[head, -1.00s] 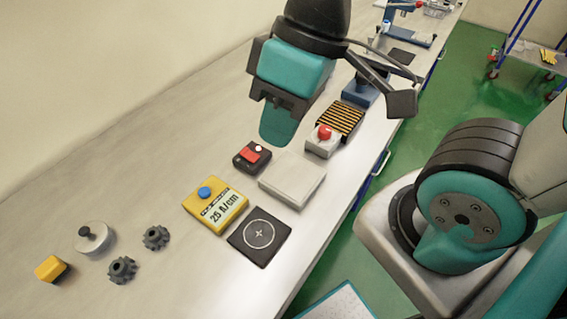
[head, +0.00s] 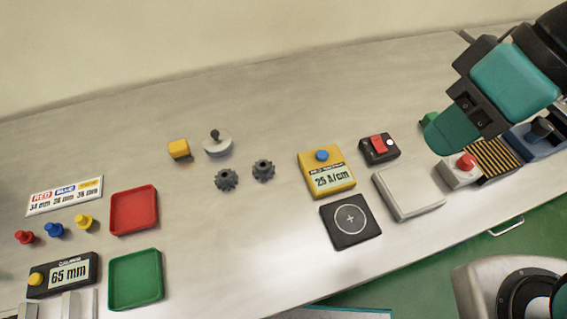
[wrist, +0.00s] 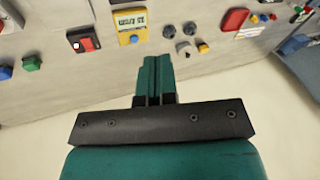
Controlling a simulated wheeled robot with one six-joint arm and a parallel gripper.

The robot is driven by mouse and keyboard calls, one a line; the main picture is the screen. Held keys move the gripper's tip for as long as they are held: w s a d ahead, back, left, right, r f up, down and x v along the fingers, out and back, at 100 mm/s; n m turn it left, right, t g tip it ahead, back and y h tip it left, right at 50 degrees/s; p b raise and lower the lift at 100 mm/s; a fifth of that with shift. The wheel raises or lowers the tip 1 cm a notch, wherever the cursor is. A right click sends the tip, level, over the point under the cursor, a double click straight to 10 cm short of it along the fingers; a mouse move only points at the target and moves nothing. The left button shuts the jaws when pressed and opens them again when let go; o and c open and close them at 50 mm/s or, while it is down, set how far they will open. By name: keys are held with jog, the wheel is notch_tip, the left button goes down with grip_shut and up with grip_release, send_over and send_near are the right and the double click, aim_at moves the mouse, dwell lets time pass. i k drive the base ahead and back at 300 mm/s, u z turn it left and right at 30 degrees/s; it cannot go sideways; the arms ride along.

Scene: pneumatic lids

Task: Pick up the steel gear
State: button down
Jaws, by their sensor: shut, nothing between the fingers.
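Two dark grey gears of much the same look lie side by side on the bench, one on the left (head: 226,179) and one on the right (head: 263,170). I cannot tell from colour which is the steel one. They also show small and dark near the top of the wrist view (wrist: 189,28). My gripper (head: 436,138) is at the right in the head view, above the bench and well to the right of both gears. Its teal fingers (wrist: 157,62) are together and empty in the wrist view.
A yellow 25 A/cm meter (head: 326,173), black crosshair pad (head: 341,237), red-switch box (head: 379,149) and pale flat block (head: 410,194) stand between gears and gripper. A white knobbed disc (head: 217,146) and yellow block (head: 178,149) lie behind the gears. Red (head: 134,211) and green (head: 135,280) trays are left.

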aim_at(226, 179)
jog(key=z, duration=0.05)
jog(key=k, duration=1.15)
jog(key=u, duration=0.75)
jog(key=i, duration=1.35)
jog(key=z, duration=0.8)
